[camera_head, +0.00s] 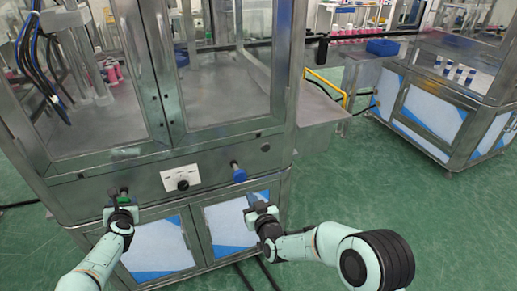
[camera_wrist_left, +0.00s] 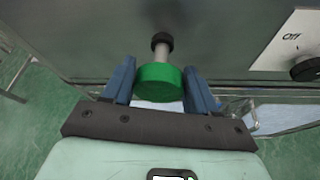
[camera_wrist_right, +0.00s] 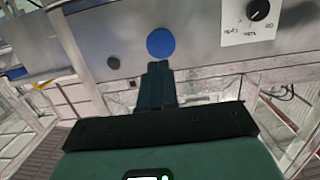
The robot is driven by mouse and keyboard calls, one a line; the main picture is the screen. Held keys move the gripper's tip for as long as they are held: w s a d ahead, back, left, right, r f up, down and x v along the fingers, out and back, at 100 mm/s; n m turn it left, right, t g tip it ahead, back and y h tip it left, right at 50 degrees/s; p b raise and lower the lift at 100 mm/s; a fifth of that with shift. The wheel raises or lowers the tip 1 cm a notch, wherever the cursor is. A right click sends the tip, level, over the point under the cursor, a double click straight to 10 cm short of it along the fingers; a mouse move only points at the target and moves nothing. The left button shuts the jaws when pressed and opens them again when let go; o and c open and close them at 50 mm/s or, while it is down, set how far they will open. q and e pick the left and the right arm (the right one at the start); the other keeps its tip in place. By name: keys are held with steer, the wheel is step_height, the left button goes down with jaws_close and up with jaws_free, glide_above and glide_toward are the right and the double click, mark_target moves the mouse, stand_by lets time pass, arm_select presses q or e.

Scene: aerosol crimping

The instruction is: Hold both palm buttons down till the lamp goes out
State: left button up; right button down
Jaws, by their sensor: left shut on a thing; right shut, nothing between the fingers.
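The green palm button (camera_head: 124,199) sticks out on a stem from the machine's front panel at the left. My left gripper (camera_head: 122,206) has its fingers around it, and the left wrist view shows the green button (camera_wrist_left: 160,82) between the two blue fingers. The blue palm button (camera_head: 239,173) sticks out at the right of the panel. My right gripper (camera_head: 252,201) is shut and empty, apart from and below the blue button. In the right wrist view its closed tips point at the blue button (camera_wrist_right: 161,43). I cannot make out a lit lamp.
A white switch plate (camera_head: 181,178) with a black knob sits between the buttons. A small dark round fitting (camera_head: 265,148) is at the panel's right. Cabinet doors (camera_head: 230,222) are below. Another steel cabinet (camera_head: 430,110) stands at the right, with green floor between.

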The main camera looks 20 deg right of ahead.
arm_select(q)
steer(key=shift+a, duration=0.1)
arm_select(e)
steer(key=shift+s+r, duration=0.1)
steer(key=shift+s, duration=0.45)
arm_select(q)
steer(key=o, duration=1.1)
steer(key=shift+f, duration=0.15)
steer(key=shift+o, duration=0.2)
steer(key=v, duration=1.2)
